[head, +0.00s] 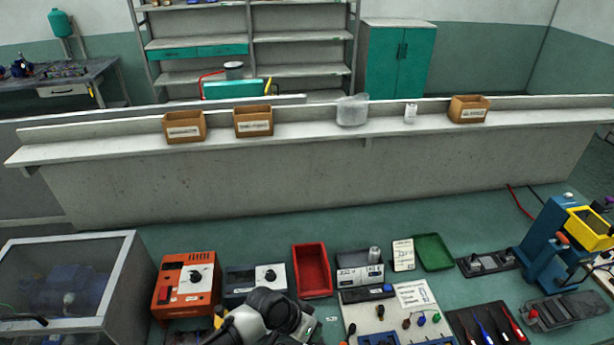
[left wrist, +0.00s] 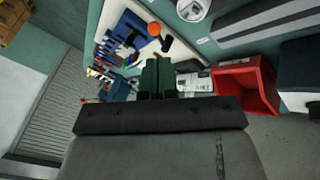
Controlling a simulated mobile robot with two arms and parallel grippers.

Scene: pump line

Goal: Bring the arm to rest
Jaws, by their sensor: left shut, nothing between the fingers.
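My left arm (head: 265,314), white and black, comes in at the bottom edge of the head view, in front of the bench instruments. Its fingertips are hard to make out there. In the left wrist view my left gripper (left wrist: 158,80) shows its two dark fingers side by side. They are shut with nothing between them, and the gripper hangs over the bench. My right gripper is in neither view.
Close by stand an orange instrument (head: 187,285), a red bin (head: 312,270), also in the left wrist view (left wrist: 245,88), and a green tray (head: 433,252). Screwdrivers on a dark mat (head: 470,333) and a blue press (head: 553,240) are at right. A clear-sided case (head: 125,262) is at left.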

